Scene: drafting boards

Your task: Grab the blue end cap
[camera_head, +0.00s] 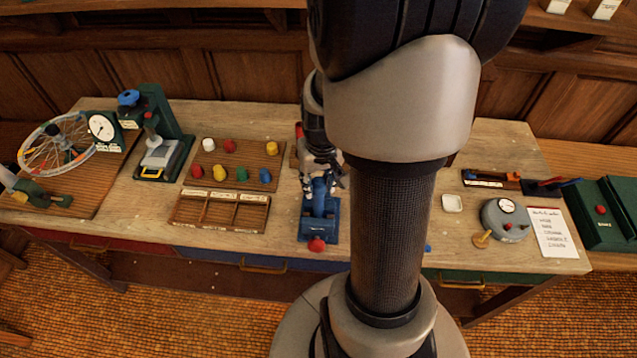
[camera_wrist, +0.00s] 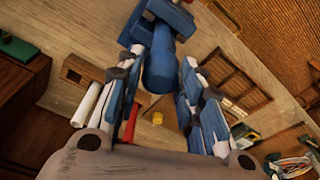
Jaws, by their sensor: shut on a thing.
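A small blue cap (camera_head: 265,175) stands on the wooden board with other coloured caps in the head view. To its right is a blue fixture (camera_head: 320,226) with a red knob. My gripper (camera_head: 321,182) is low over the back of this fixture, partly hidden in the head view. In the wrist view, my gripper (camera_wrist: 160,95) has its fingers on both sides of a blue rounded cylindrical piece (camera_wrist: 160,68) and is shut on it. This piece is in line with the blue fixture (camera_wrist: 155,18); I cannot tell whether they are joined.
A three-part wooden tray (camera_head: 221,211) lies left of the fixture. A green press (camera_head: 165,135) and a spoked wheel (camera_head: 58,145) stand further left. A small white dish (camera_head: 452,203), a round gauge (camera_head: 505,220) and a paper sheet (camera_head: 553,233) are at the right.

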